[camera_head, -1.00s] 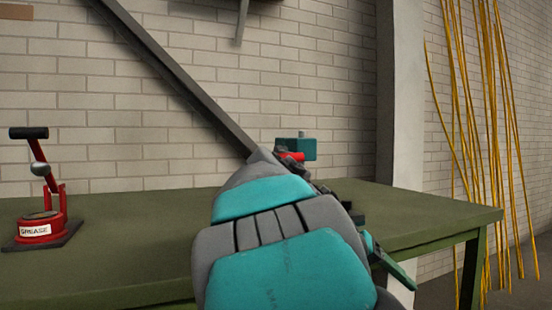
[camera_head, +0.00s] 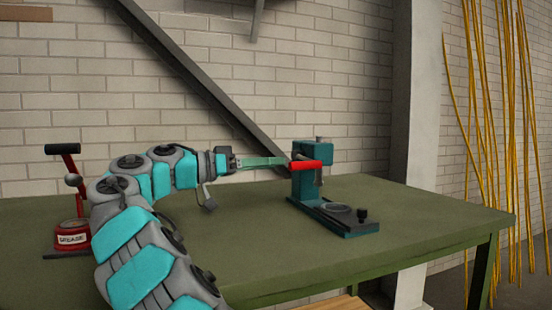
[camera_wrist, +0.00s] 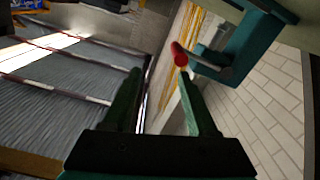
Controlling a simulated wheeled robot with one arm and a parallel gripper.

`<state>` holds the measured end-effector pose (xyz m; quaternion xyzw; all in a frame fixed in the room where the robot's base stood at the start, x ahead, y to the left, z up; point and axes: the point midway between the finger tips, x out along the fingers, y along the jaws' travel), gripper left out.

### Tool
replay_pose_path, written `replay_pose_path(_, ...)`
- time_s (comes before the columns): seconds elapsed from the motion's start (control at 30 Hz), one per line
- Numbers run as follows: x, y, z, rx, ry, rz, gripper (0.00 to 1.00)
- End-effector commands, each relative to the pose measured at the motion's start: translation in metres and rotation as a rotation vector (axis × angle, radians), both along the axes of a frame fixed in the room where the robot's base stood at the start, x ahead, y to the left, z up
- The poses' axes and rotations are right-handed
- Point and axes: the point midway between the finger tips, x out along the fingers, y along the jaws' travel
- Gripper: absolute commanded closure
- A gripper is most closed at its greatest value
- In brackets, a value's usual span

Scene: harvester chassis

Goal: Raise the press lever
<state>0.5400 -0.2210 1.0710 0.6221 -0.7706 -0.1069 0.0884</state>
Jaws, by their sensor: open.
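The teal press (camera_head: 304,186) stands upright on the green table, with its base reaching toward the front right. Its lever has a red handle (camera_head: 305,165) that lies about level across the press's upper part. My gripper (camera_head: 284,162) comes from the left, with its fingertips close to the left end of the red handle. In the wrist view my gripper's two green fingers (camera_wrist: 158,85) are spread apart with nothing between them. The red handle end (camera_wrist: 180,56) shows just beyond the fingertips, toward the right finger, and the press body (camera_wrist: 255,40) is behind it at upper right.
The green table (camera_head: 400,235) has free room in front of and right of the press. A red grease press (camera_head: 72,232) with a black handle stands at the left, partly behind my arm. Yellow hanging strands (camera_head: 500,130) are at far right, beyond a pale pillar (camera_head: 412,120).

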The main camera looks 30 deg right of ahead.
Motion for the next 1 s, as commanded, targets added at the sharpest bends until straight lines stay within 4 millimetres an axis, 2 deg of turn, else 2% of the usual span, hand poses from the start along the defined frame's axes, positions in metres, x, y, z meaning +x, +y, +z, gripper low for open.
replay_pose_path(0.1, 0.013, -0.014, -0.010, -0.008, -0.035, -0.013, 0.42)
replay_pose_path(0.27, 0.018, -0.022, -0.016, -0.014, -0.058, -0.022, 0.42)
replay_pose_path(0.47, 0.015, -0.032, -0.018, -0.013, -0.061, -0.026, 0.42)
replay_pose_path(0.83, 0.002, -0.084, -0.019, -0.010, -0.060, -0.028, 0.42)
replay_pose_path(1.0, 0.000, -0.097, -0.017, -0.012, -0.059, -0.025, 0.42)
